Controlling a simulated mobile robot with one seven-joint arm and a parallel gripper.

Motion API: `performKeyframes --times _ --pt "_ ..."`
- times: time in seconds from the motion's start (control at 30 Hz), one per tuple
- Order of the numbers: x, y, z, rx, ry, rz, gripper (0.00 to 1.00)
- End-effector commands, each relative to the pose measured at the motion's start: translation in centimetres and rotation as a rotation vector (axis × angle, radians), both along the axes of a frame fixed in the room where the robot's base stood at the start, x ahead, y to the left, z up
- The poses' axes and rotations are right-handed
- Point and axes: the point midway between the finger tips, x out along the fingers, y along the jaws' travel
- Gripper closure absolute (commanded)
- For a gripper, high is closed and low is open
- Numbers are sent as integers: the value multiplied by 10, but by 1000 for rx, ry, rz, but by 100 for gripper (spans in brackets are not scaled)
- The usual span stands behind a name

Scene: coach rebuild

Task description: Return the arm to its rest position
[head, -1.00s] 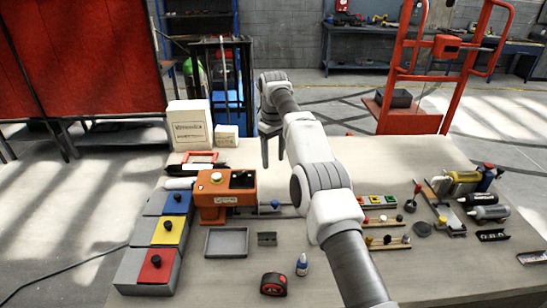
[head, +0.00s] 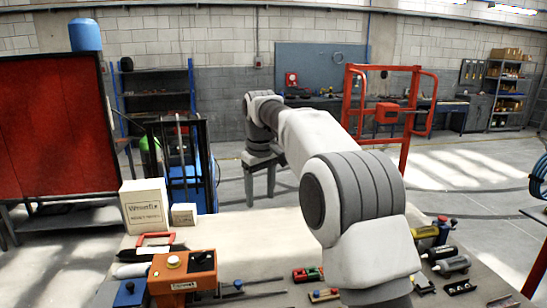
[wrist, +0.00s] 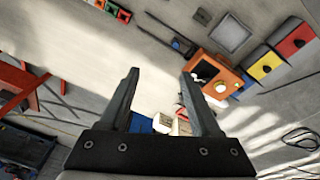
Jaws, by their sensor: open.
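My gripper (head: 261,177) is at the end of my arm, which reaches out over the far part of the workbench (head: 262,228) in the head view. Its two dark fingers point down, apart from each other. In the wrist view my gripper (wrist: 160,72) is open, and nothing is between its fingers. The bench top lies below it, with the orange device (wrist: 215,72) beyond the right finger. My arm covers part of the bench's right side in the head view.
White boxes (head: 145,205) stand at the bench's back left, near the orange device (head: 183,275). Tools and small parts lie at the right, including a yellow cylinder (head: 425,232). The bench's back middle is clear.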

Motion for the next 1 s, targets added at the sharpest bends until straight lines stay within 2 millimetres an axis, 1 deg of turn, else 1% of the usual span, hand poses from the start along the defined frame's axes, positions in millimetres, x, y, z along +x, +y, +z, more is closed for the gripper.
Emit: performKeyframes --times 0.03,0.17,0.2,0.33,0.47,0.5,0.63,0.77,0.87,1.0 --pt "-11 -10 13 4 -15 -22 36" --pt "-39 -33 34 15 -47 -79 36" --pt "-48 -40 40 20 -57 -98 36" --pt "-81 -63 55 33 -89 -157 36" --pt "-118 -85 63 47 -120 -218 36" --pt "-130 -91 65 52 -130 -237 36" --pt "-169 -111 65 68 -162 -298 36" --pt "-210 -128 58 86 -192 -361 36" --pt "-241 -140 49 103 -217 -411 36" --pt "-284 -155 29 126 -249 -479 36"
